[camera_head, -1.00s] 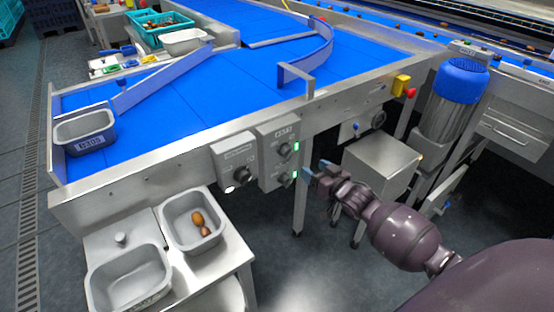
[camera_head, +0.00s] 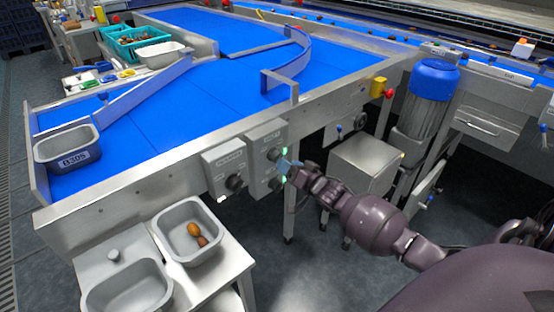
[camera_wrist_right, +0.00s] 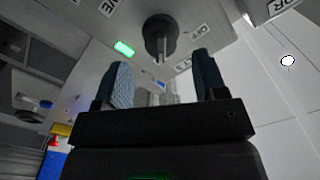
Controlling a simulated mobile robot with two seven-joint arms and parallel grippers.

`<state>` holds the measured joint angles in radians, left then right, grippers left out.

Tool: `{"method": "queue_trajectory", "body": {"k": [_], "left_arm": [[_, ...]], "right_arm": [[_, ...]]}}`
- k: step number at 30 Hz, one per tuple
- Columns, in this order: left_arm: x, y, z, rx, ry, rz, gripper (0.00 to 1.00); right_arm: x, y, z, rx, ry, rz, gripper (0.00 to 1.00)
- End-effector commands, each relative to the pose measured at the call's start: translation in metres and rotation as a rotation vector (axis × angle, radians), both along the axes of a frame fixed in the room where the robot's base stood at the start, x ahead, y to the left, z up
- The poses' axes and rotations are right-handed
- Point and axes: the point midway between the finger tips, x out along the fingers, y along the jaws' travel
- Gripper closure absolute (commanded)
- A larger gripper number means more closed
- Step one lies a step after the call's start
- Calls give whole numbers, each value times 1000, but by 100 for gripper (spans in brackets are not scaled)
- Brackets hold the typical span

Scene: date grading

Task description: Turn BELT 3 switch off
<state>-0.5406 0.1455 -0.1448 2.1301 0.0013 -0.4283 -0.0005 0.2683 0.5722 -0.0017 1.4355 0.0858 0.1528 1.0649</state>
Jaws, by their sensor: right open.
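The right-hand grey control box (camera_head: 257,138) on the belt frame carries two dark knobs, an upper one (camera_head: 274,154) and a lower one (camera_head: 274,182). In the right wrist view, a dark rotary knob (camera_wrist_right: 160,34) sits ahead of the fingers, near an "OFF" label (camera_wrist_right: 198,31) and a lit green lamp (camera_wrist_right: 124,48). My right gripper (camera_head: 287,166) is at the box's right side; its blue-tipped fingers (camera_wrist_right: 163,80) are apart, with nothing between them. My left gripper is not in view.
A second grey box (camera_head: 224,160) with one knob is on the left. A yellow box with a red button (camera_head: 380,88) is on the frame to the right. A steel cabinet (camera_head: 366,163) stands behind my right arm. Grey bins (camera_head: 190,202) stand below.

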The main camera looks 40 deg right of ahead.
Motion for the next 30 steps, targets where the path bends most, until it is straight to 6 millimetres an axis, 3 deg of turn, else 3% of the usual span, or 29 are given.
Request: {"method": "queue_trajectory", "body": {"k": [10,24,30], "left_arm": [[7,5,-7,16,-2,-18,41],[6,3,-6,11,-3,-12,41],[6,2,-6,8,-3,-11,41]], "right_arm": [[45,4,-2,-1,2,1,35],[54,4,0,-1,-1,1,35],[54,4,0,-1,-1,1,66]]}}
